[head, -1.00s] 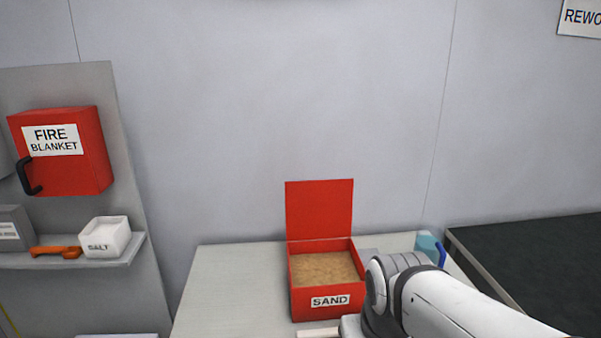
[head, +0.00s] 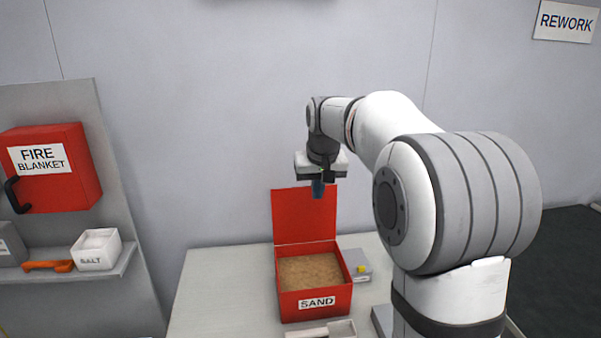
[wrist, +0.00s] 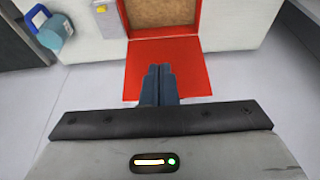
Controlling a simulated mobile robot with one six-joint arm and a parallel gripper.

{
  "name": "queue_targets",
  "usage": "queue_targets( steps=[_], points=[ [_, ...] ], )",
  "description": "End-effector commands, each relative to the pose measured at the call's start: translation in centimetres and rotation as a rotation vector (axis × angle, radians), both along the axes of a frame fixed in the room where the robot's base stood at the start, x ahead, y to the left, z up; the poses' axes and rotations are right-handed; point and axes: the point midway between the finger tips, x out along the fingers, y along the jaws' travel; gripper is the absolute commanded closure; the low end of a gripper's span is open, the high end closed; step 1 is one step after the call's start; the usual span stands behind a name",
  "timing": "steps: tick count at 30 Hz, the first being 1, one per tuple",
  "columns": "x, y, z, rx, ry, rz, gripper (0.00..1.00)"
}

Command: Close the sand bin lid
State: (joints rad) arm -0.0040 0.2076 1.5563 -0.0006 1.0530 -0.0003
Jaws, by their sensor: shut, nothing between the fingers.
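The red sand bin (head: 297,308) stands on the bench, with sand in it and a white SAND label on its front. Its red lid (head: 291,222) is open and stands upright at the back edge. My gripper (head: 318,190) points down at the lid's top edge, with its fingers overlapping the lid in the head view. In the wrist view my gripper (wrist: 157,72) is shut and empty, over the red lid (wrist: 188,62); the bin (wrist: 196,10) lies beyond at the top. I cannot tell whether the fingers touch the lid.
A grey box with a yellow part (head: 358,266) sits right of the bin. A light tray (head: 342,329) lies in front. A blue-handled container (wrist: 48,30) shows in the wrist view. A fire blanket box (head: 75,180) and salt tub (head: 97,255) are at left.

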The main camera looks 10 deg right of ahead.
Motion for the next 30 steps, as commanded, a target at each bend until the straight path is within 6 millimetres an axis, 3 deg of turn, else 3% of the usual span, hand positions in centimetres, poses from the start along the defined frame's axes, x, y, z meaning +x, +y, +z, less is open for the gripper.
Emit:
queue_targets(
  steps=[1, 6, 12, 18, 23, 30],
  points=[
    [2.6, -0.1, 0.9, 0.000, -0.007, -0.001, 1.00],
    [9.9, -0.4, 2.1, 0.000, -0.035, -0.001, 1.00],
    [16.5, -0.8, 2.1, 0.001, -0.065, -0.002, 1.00],
    [19.9, -1.0, 1.6, 0.001, -0.084, -0.002, 1.00],
    [20.8, -1.0, 1.0, 0.001, -0.090, -0.002, 1.00],
    [22.2, -1.1, -2.1, 0.001, -0.088, -0.003, 1.00]
  ],
)
